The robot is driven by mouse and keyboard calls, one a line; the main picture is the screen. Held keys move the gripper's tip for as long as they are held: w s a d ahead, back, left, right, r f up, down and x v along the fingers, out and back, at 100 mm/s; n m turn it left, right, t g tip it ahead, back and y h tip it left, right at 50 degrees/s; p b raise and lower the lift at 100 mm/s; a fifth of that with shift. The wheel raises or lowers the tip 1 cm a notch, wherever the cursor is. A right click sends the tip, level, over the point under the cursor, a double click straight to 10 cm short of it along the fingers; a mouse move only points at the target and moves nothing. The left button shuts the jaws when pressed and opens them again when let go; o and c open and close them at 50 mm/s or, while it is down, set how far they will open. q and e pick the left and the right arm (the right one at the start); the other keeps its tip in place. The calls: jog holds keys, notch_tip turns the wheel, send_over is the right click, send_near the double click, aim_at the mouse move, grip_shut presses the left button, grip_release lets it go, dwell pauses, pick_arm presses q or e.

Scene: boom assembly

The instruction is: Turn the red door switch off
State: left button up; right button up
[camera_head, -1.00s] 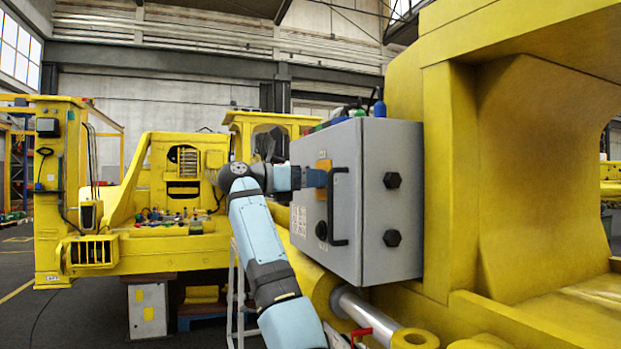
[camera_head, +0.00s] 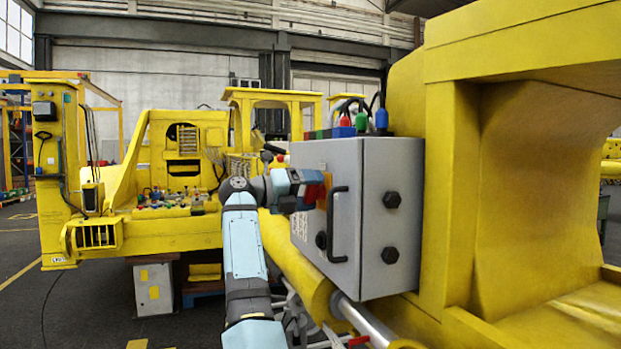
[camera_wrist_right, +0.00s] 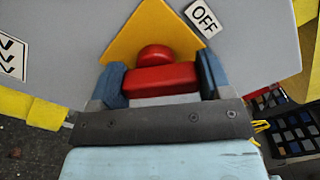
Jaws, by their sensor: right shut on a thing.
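The red door switch (camera_wrist_right: 160,78) is on a yellow plate (camera_wrist_right: 150,33) on the grey cabinet door, with an OFF label (camera_wrist_right: 203,18) at the plate's upper right in the wrist view. My right gripper (camera_wrist_right: 160,82) has its blue fingers on either side of the switch's red handle and is shut on it. In the head view the right gripper (camera_head: 314,191) reaches the cabinet (camera_head: 390,165) from the left, and a bit of red shows at its fingers. The handle's exact angle is hard to tell. My left gripper is not in view.
A black door handle (camera_head: 338,225) stands out just right of the gripper. Coloured connectors with cables (camera_head: 362,120) sit on top of the cabinet. Big yellow machine parts stand right and behind. A yellow boom with a cylinder rod (camera_head: 362,318) runs below the cabinet.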

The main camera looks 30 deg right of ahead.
jog(key=shift+r+n+p, duration=0.25)
jog(key=shift+n+p, duration=0.65)
jog(key=shift+n, duration=0.1)
jog(key=shift+w+n+p, duration=0.1)
jog(key=shift+n+p, duration=1.1)
jog(key=shift+f+n+p, duration=0.1)
jog(key=shift+n+p, duration=0.55)
jog(key=shift+n, duration=0.05)
jog(key=shift+n+p, duration=0.4)
jog(key=shift+n, duration=0.1)
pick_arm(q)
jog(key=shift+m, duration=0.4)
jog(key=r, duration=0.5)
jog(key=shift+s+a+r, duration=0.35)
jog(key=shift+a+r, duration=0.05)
pick_arm(e)
jog(key=shift+f+n, duration=0.15)
jog(key=shift+n, duration=0.15)
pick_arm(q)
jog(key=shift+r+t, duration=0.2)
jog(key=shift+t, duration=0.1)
pick_arm(e)
jog(key=o, duration=0.9)
pick_arm(q)
jog(key=shift+p, duration=0.3)
pick_arm(e)
jog(key=shift+w, duration=0.1)
